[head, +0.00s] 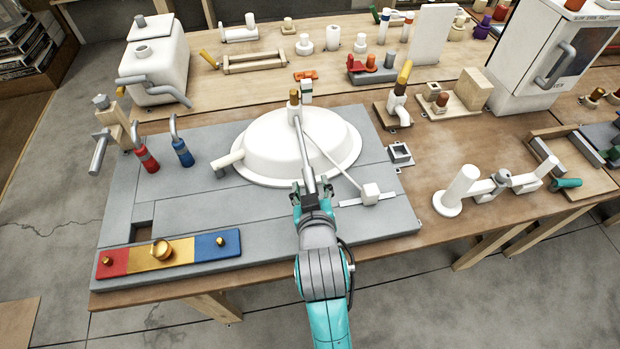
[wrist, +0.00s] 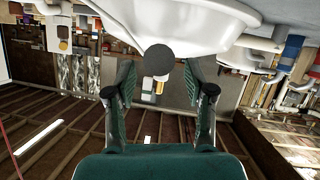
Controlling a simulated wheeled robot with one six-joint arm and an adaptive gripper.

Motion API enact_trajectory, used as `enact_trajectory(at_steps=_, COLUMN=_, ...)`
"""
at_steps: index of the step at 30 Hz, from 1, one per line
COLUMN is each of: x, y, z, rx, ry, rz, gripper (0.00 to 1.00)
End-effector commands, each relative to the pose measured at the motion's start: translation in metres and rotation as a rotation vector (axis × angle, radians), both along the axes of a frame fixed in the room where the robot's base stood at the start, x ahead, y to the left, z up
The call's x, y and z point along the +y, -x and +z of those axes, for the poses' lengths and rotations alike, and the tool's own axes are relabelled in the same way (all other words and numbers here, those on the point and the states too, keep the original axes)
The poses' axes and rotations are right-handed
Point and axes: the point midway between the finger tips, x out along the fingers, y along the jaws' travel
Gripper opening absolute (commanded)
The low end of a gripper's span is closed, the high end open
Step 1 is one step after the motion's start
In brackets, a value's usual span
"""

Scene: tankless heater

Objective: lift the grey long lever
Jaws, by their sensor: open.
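The grey long lever (head: 303,150) runs from the faucet (head: 294,97) behind the white basin (head: 260,145) over its right part toward me. My gripper (head: 311,190) is open at the lever's near end, by the basin's front rim. In the wrist view, the lever's round dark end (wrist: 158,60) faces the camera, in the gap between the two spread fingertips of my gripper (wrist: 158,80). It looks clear of both fingers. How far it reaches in between them is hard to tell.
A thin white rod ends in a white block (head: 370,193) right of my gripper. Red and blue handles (head: 182,152) stand left of the basin. A coloured strip (head: 170,253) lies at the front left. The grey board between them is mostly bare.

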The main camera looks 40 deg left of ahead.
Motion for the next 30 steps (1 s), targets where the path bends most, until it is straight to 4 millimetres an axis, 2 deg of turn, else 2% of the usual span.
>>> enact_trajectory(at_steps=7, x=0.017, y=-0.019, z=-0.010, rx=-0.001, ry=-0.001, rz=0.000, gripper=0.54)
enact_trajectory(at_steps=18, x=0.020, y=-0.022, z=-0.012, rx=-0.001, ry=-0.001, rz=0.000, gripper=0.54)
enact_trajectory(at_steps=20, x=0.020, y=-0.022, z=-0.012, rx=-0.001, ry=-0.001, rz=0.000, gripper=0.41)
enact_trajectory(at_steps=24, x=0.020, y=-0.022, z=-0.012, rx=-0.001, ry=-0.001, rz=0.000, gripper=0.06)
enact_trajectory(at_steps=25, x=0.020, y=-0.022, z=-0.012, rx=-0.001, ry=-0.001, rz=0.000, gripper=0.00)
enact_trajectory(at_steps=30, x=0.020, y=-0.022, z=-0.012, rx=-0.001, ry=-0.001, rz=0.000, gripper=0.00)
